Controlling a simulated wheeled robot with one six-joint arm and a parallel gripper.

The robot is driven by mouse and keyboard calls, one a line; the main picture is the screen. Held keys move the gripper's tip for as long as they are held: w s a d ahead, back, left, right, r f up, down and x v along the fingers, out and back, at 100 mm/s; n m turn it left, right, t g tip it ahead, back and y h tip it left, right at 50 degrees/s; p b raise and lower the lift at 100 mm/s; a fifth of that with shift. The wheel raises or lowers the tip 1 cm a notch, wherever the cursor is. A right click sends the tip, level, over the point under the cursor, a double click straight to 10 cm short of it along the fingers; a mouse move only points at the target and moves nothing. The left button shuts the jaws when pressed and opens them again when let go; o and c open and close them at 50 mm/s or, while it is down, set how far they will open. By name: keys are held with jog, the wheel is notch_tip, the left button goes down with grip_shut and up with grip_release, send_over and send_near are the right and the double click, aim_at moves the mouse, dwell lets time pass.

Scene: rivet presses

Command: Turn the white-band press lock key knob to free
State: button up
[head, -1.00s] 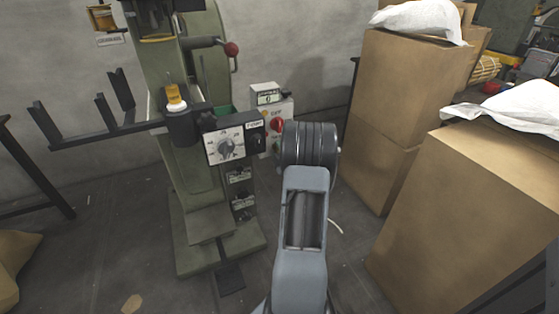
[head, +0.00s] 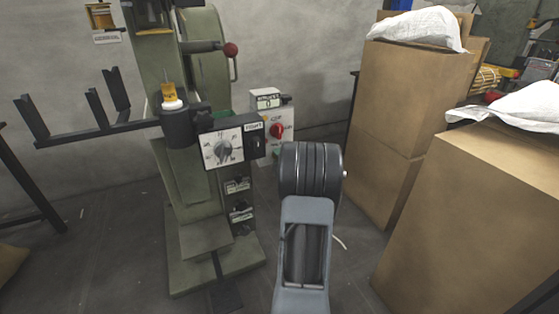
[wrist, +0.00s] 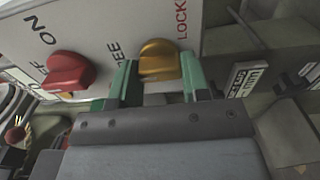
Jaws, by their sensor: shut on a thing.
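In the wrist view the yellow knob (wrist: 158,58) sits on a white panel (wrist: 120,28) between the lettering FREE on its left and LOCKED on its right. My gripper (wrist: 158,80) has its two green fingers on either side of the knob and is shut on it. I cannot tell which word the knob points to. In the head view the green press (head: 190,190) stands left of my arm, with a white switch box (head: 272,125) behind it. My gripper is hidden in the head view.
A red knob (wrist: 70,72) marked ON and OFF sits left of the yellow one. In the head view, a dial box (head: 222,147) juts from the press front. Tall cardboard boxes (head: 470,210) stand on the right. Some floor is clear between them and the press.

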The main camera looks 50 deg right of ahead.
jog(key=o, duration=0.9)
jog(key=p+v, duration=0.3)
jog(key=v, duration=1)
jog(key=shift+s+a, duration=0.15)
jog(key=shift+s, duration=0.25)
jog(key=shift+s, duration=0.1)
